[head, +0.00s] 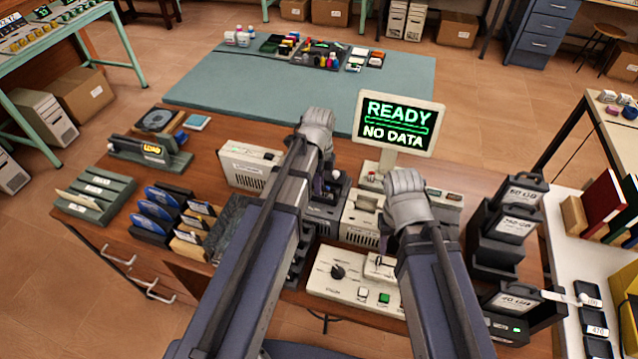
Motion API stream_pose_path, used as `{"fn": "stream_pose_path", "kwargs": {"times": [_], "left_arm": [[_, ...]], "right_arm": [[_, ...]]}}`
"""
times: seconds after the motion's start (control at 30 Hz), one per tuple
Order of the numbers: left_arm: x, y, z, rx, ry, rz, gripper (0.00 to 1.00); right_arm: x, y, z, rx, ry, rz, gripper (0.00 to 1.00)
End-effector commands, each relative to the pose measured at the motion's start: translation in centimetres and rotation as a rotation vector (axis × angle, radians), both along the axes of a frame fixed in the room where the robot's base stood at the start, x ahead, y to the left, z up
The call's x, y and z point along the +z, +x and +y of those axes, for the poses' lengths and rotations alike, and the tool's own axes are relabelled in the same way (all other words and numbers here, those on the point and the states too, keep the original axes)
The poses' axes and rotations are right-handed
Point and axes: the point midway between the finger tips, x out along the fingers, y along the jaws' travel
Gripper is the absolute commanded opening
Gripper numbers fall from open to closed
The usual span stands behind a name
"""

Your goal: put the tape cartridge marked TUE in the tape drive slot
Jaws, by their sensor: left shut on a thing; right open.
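My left gripper (326,160) is over the middle of the brown desk, pointing down beside the dark device (326,218). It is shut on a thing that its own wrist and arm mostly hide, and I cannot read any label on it. My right gripper (396,218) hangs open above the front of the desk, near a beige box (358,222); its fingertips are mostly hidden. I cannot make out the TUE mark anywhere. I cannot tell for sure which opening is the tape drive slot. A screen (398,124) behind reads READY, NO DATA.
A beige control panel (335,288) with knob and buttons sits in front. Disk racks (160,212) and a beige drive (248,165) stand left. Black labelled units (505,230) stand right. A teal mat (210,92) lies behind with bare room at its left.

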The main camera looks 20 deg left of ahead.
Motion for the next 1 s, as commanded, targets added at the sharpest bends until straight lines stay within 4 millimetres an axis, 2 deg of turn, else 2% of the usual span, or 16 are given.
{"fn": "stream_pose_path", "kwargs": {"times": [0.07, 0.1, 0.4, 0.67, 1.0], "left_arm": [[0.0, 0.0, 0.0, 0.000, 0.000, 0.000, 0.00], [0.0, 0.0, 0.0, 0.000, 0.000, 0.000, 0.22], [0.0, 0.0, 0.0, 0.000, 0.000, 0.000, 0.54], [0.3, -0.1, 0.0, 0.000, 0.000, 0.002, 0.54], [3.5, -0.1, 0.0, 0.000, 0.000, 0.001, 0.54]], "right_arm": [[0.0, 0.0, 0.0, 0.000, 0.000, 0.000, 0.50], [0.0, 0.0, 0.0, 0.000, 0.000, 0.000, 0.50], [0.0, 0.0, 0.0, 0.000, 0.000, 0.000, 0.50], [0.3, 0.0, 0.0, -0.001, 0.000, 0.000, 0.50], [3.5, 0.0, 0.0, -0.001, 0.000, 0.000, 0.50]]}}
